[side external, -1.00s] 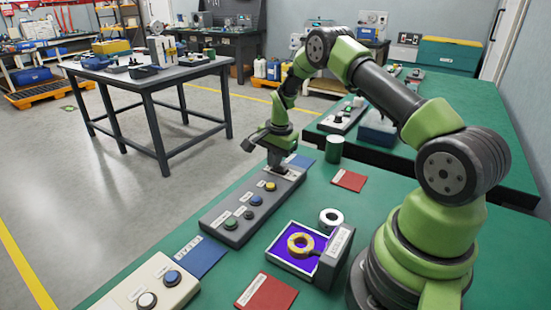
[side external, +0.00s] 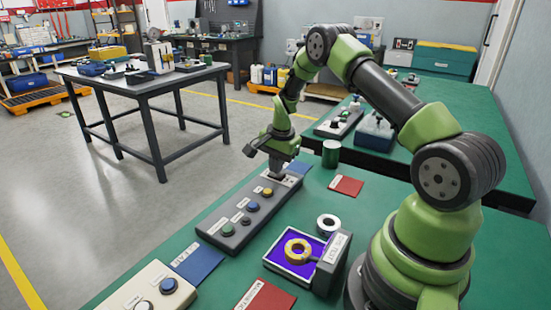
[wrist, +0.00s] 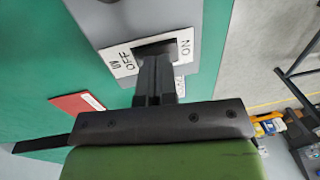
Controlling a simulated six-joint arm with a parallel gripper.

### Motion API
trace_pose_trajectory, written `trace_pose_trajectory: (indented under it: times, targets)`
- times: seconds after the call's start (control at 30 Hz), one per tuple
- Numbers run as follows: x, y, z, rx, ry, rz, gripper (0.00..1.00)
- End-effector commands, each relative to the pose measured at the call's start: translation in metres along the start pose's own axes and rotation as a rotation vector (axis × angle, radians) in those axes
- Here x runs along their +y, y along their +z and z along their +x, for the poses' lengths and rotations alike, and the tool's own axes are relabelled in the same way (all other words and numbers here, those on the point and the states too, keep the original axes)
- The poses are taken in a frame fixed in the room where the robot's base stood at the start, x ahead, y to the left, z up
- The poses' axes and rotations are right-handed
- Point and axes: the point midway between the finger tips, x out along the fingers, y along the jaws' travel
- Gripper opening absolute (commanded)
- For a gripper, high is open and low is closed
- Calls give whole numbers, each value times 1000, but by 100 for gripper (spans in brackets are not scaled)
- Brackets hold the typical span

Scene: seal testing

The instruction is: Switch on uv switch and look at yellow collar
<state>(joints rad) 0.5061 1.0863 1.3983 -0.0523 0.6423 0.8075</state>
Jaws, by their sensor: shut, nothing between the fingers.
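My gripper (side external: 276,172) is shut and empty, pointing down at the far end of the grey control panel (side external: 228,240). In the wrist view my gripper's fingertips (wrist: 156,62) are at a dark switch opening in a white plate (wrist: 122,62) marked UV, OFF and ON. The fingers hide the switch lever, so I cannot tell its position. The collar (side external: 287,250) is a yellow ring in a shallow white-rimmed tray (side external: 286,275). Violet light fills the tray, beside a dark grey block (side external: 330,272) with a white label.
A white ring (side external: 327,223), red cards (side external: 346,186), a blue card (side external: 198,261) and a green cylinder (side external: 331,153) are nearby. A pale button box (side external: 135,292) is at front left.

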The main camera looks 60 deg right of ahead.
Motion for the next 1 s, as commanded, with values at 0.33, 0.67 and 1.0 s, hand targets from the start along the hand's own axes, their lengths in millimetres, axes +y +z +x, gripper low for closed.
trace_pose_trajectory:
  times: [0.33,0.67,1.0]
  targets:
    - [-15,0,-55,4,-7,-1,0]
    - [-30,0,-119,3,-4,-1,0]
    - [-34,0,-136,0,0,0,0]
